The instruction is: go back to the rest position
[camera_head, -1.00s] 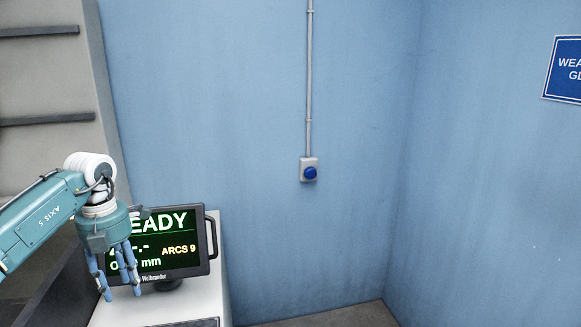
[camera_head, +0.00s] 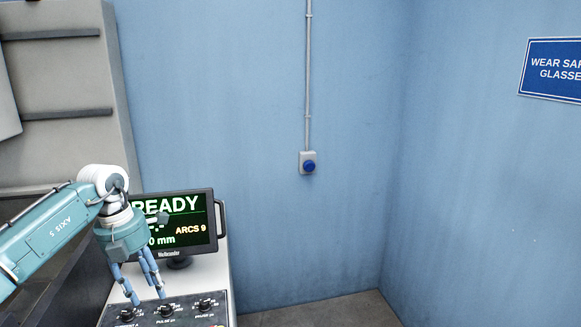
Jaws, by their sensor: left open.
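My left gripper (camera_head: 146,298) is at the lower left, its blue fingers spread open and pointing down. It is empty. The fingers appear in front of the monitor and over the back edge of a dark control panel (camera_head: 180,318); I cannot tell whether they touch it. The teal arm comes in from the left edge. My right gripper is not in view.
A monitor (camera_head: 206,238) reading READY stands on a light bench (camera_head: 208,276). A blue button (camera_head: 309,167) on a wall box hangs below a conduit. A blue safety-glasses sign (camera_head: 553,69) is on the right wall. Floor (camera_head: 335,311) near the corner is clear.

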